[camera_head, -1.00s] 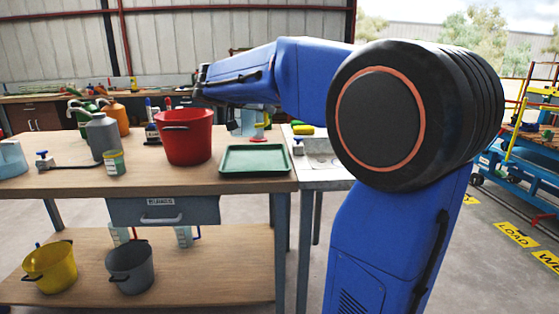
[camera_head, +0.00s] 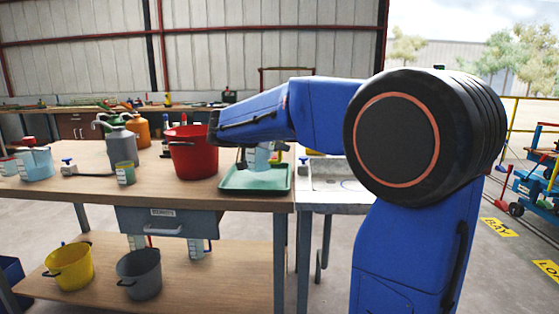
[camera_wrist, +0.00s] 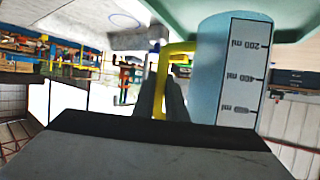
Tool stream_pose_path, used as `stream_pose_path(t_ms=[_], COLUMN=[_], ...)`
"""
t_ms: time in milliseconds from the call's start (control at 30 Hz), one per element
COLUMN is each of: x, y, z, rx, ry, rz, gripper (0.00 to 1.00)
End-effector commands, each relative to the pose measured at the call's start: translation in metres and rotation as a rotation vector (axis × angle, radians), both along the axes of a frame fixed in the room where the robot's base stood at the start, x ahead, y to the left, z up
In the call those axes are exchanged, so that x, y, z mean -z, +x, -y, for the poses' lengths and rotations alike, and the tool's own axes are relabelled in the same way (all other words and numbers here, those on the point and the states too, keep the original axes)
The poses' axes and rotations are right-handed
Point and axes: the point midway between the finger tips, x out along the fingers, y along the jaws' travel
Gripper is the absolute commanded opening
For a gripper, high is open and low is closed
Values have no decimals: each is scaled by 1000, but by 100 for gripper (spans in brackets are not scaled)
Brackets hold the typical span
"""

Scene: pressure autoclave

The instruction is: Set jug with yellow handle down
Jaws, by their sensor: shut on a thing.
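The jug with the yellow handle (camera_head: 258,158) is pale blue and see-through, upright over the green tray (camera_head: 228,185). My gripper (camera_head: 243,160) is shut on its handle from the left side; the jug's left part is partly covered. In the wrist view the picture is upside down: the jug (camera_wrist: 211,70) with its millilitre scale fills the right, and my fingers (camera_wrist: 165,100) close on the yellow handle (camera_wrist: 161,80). I cannot tell whether the base touches the tray.
A red pot (camera_head: 192,155) stands close left of the tray. A small green can (camera_head: 125,173), a grey can (camera_head: 121,145) and a blue jug (camera_head: 36,163) stand further left on the wooden table (camera_head: 80,188). A sink counter (camera_head: 335,190) adjoins on the right.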

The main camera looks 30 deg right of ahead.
Motion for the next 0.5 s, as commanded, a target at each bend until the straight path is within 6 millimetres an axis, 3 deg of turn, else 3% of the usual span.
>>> stream_pose_path(t_ms=[333,500], x=[34,39], y=[0,0], z=[0,0], rx=[0,0], ry=[-1,0], rz=[-2,0], gripper=[0,0])
